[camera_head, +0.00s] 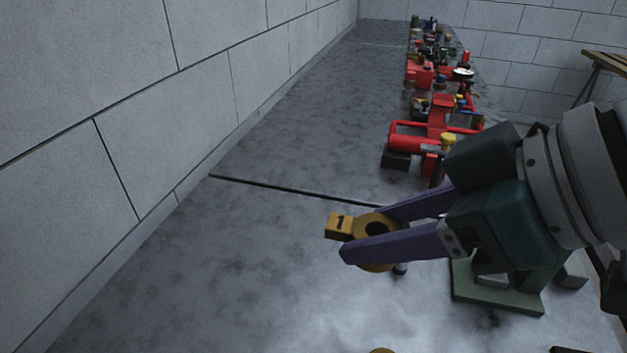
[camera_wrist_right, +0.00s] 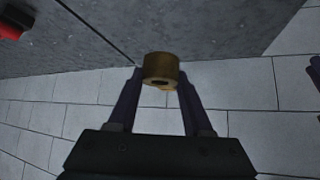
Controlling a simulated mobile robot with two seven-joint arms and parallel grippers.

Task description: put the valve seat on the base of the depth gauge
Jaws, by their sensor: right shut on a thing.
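My right gripper (camera_head: 368,233) is shut on a brass ring with a dark hole, which looks like the valve seat (camera_head: 370,219). A yellow block marked "1" (camera_head: 339,226) shows against its left side; I cannot tell whether it is attached. In the right wrist view the valve seat (camera_wrist_right: 161,67) sits between the tips of both fingers. A green flat base (camera_head: 497,294) with an upright part stands on the grey surface, right of and below the gripper. My gripper hides its upper part, so I cannot tell for sure that it is the depth gauge.
Red pump parts (camera_head: 418,142) and many small items line the far right of the grey surface (camera_head: 270,260). A dark thin line (camera_head: 290,190) crosses it. A block wall (camera_head: 80,120) bounds the left. The surface left of the gripper is clear. A brass piece (camera_head: 382,350) shows at the bottom edge.

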